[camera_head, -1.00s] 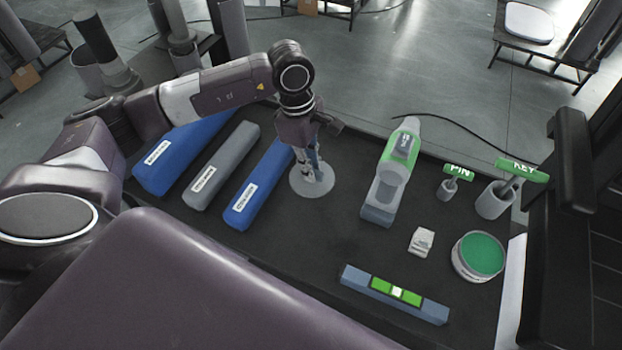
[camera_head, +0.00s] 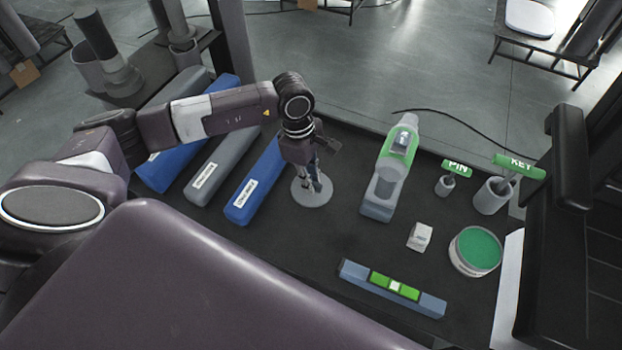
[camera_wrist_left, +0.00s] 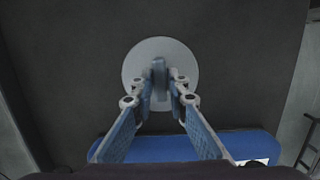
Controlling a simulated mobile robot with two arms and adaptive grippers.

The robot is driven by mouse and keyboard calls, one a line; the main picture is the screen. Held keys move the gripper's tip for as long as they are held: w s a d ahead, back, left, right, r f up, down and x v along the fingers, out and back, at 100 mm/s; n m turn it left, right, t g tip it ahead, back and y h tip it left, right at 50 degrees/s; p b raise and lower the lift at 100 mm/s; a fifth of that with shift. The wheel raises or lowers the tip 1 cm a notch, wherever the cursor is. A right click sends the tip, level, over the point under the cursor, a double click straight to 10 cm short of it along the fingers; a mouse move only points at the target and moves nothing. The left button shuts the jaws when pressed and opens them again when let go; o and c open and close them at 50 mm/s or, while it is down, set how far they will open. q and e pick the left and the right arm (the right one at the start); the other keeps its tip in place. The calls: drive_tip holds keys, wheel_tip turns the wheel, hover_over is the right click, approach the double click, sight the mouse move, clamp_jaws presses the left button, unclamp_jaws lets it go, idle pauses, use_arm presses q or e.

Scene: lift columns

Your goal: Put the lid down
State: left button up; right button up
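The lid (camera_head: 298,199) is a flat grey disc with an upright handle. It lies at or just above the dark mat, to the right of the nearest blue block; I cannot tell whether it touches the mat. My left gripper (camera_head: 312,184) points down over the disc's middle. In the left wrist view the lid (camera_wrist_left: 160,48) is a pale disc, and the two blue-padded fingers (camera_wrist_left: 163,84) close around its handle (camera_wrist_left: 159,72). The fingers hide part of the handle and disc. My right gripper is in neither view.
Two blue blocks and a grey block (camera_head: 215,172) lie left of the lid. Bare mat surrounds the lid's right and front.

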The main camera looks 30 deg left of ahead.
use_arm(q)
drive_tip(key=o, duration=0.3)
drive_tip(key=shift+r, duration=0.1)
drive_tip(key=shift+r, duration=0.2)
wheel_tip(320, 180, up, 12)
drive_tip(key=a+b, duration=0.1)
drive_tip(key=b, duration=0.2)
drive_tip(key=shift+a+f, duration=0.2)
drive_tip(key=shift+a, duration=0.2)
